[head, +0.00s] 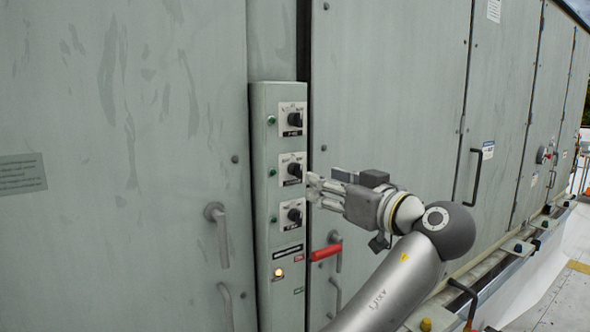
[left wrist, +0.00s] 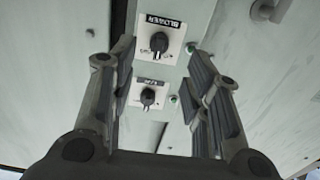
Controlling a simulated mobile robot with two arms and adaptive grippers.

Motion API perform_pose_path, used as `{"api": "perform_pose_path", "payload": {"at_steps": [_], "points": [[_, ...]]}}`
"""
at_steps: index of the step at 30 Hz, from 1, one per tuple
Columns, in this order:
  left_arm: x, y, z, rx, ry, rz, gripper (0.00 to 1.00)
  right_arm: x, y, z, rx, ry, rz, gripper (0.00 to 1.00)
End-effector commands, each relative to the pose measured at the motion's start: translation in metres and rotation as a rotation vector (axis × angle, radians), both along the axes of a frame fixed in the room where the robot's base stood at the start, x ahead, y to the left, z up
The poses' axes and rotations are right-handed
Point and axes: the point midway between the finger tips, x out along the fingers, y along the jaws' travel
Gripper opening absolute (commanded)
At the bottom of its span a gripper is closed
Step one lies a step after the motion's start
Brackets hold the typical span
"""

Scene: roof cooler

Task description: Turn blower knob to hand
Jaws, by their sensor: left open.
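The blower knob (left wrist: 159,43) is black on a white plate, with a BLOWER label that reads upside down in the left wrist view. In the head view it appears to be the middle knob (head: 294,170) of three on a narrow grey-green panel (head: 259,200). The small position marks are too blurred to read. My left gripper (head: 312,188) is open just to the right of the middle and lower knobs in the head view. In the left wrist view its fingers (left wrist: 160,85) stand either side of the knob column, holding nothing. My right gripper is not in view.
An upper knob (head: 294,119) and a lower knob (head: 294,215) sit on the same panel, with green lamps beside them. A red-handled lever (head: 326,252) is below my gripper. Grey door handles (head: 217,232) stick out to the left. A lit lamp (head: 279,272) is low on the panel.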

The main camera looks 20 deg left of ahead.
Motion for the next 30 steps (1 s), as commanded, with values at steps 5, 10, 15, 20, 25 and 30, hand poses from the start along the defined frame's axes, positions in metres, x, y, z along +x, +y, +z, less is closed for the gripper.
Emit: {"api": "perform_pose_path", "payload": {"at_steps": [5,10,15,20,25,30], "points": [[0.021,0.029,0.006,0.002,0.004,0.005,0.44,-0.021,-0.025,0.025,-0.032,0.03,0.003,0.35],[0.04,0.053,0.005,0.002,0.005,0.004,0.44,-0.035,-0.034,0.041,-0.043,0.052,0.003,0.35],[0.053,0.068,0.002,0.001,0.003,0.001,0.44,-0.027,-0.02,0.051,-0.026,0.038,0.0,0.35],[0.057,0.074,0.0,0.0,0.002,0.0,0.44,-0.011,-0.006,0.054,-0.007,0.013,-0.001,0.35],[0.058,0.074,-0.001,0.0,0.001,-0.001,0.44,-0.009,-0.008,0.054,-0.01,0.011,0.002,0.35],[0.058,0.074,-0.001,0.0,0.001,0.0,0.34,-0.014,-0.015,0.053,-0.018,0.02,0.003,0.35]]}}
